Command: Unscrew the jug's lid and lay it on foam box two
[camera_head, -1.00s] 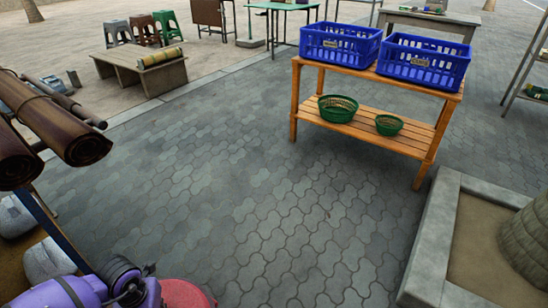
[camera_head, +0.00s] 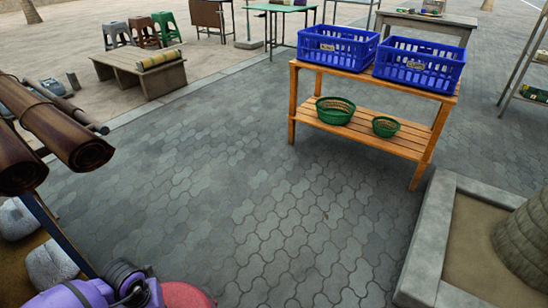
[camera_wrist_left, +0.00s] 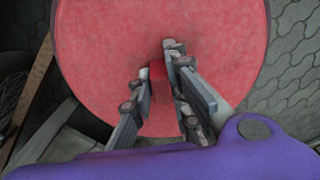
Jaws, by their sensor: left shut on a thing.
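The red round lid (camera_wrist_left: 100,70) fills the middle of the left wrist view, seen from above. Part of it shows at the bottom edge of the head view (camera_head: 187,295), beside my purple arm. My left gripper (camera_wrist_left: 160,66) is over its middle, with its fingers closed on the small raised red grip (camera_wrist_left: 158,72) there. The jug's body under the lid is hidden. I cannot make out foam box two in either view. My right gripper is not in view.
A wooden shelf (camera_head: 362,138) holds two blue crates (camera_head: 338,46) and green baskets (camera_head: 335,110). Rolled brown mats (camera_head: 60,130) and pale rounded objects (camera_head: 48,262) are close on the left. A concrete planter edge (camera_head: 430,235) is at right. The paving between is clear.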

